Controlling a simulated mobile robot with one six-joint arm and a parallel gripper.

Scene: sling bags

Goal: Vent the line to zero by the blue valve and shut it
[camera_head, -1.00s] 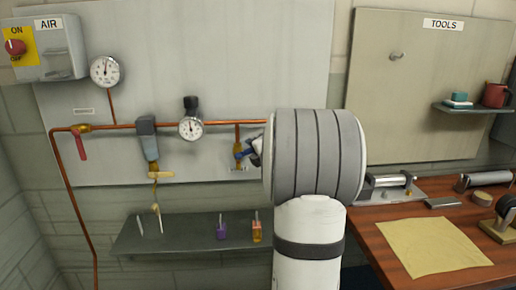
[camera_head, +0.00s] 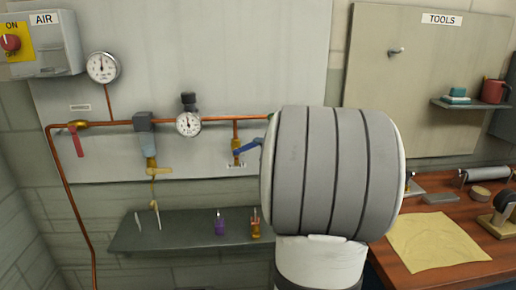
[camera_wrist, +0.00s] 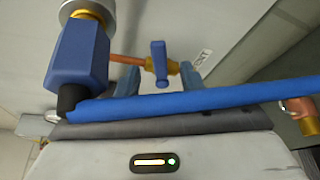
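The blue valve is a brass body (camera_head: 237,157) on a short copper drop, its blue lever (camera_head: 249,146) slanting up to the right. In the wrist view a blue handle (camera_wrist: 158,62) on a brass fitting shows between my gripper's fingers (camera_wrist: 157,82). The fingers are apart, with clear gaps on both sides of the handle, and look empty. In the head view my arm hides the gripper and perhaps the lever's end. The upper gauge (camera_head: 102,67) and lower gauge (camera_head: 188,124) have needles pointing roughly up; their readings are too small to tell.
A blue bar (camera_wrist: 200,98) and blue block (camera_wrist: 80,60) lie close across the wrist view. A red-handled valve (camera_head: 77,142), a filter (camera_head: 147,140) and the copper pipe (camera_head: 110,124) are on the panel. A shelf (camera_head: 185,231) is below; a wooden bench (camera_head: 405,275) stands right.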

